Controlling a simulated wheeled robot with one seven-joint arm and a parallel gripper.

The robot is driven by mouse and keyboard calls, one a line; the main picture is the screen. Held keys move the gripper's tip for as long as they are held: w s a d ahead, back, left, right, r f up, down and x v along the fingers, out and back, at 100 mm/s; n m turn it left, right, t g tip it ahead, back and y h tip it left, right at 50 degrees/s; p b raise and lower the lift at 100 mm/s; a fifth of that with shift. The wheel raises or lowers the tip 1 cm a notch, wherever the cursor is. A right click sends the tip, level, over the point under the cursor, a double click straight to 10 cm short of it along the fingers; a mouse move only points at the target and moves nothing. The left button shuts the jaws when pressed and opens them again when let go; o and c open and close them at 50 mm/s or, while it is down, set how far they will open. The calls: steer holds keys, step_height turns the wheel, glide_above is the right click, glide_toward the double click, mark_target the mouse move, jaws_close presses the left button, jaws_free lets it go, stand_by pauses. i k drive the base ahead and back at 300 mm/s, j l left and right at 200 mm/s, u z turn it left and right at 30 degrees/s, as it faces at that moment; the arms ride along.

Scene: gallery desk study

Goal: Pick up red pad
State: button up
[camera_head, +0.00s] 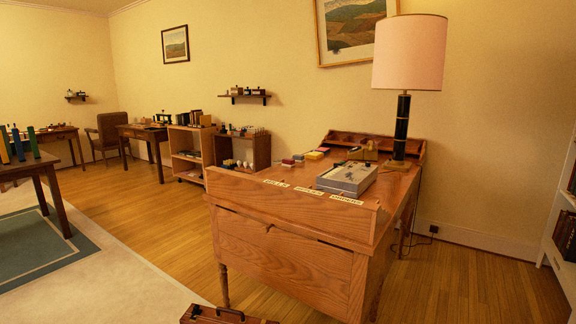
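A small red item (288,162), which looks like the red pad, lies on the top of the wooden desk (245,187), left of the middle. A small pale item (298,157) and a yellow item (314,155) lie close behind it to the right. The red item is too small to make out in detail. My gripper is not in view.
A grey box (346,178) and a tall lamp (402,125) stand on the desk right of the red item. A raised front ledge with labels (310,191) edges the desktop. A brown case (222,314) sits at the bottom edge. Open wooden floor (150,220) lies left.

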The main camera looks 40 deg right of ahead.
mark_target(290, 163)
steer(key=z, duration=1.25)
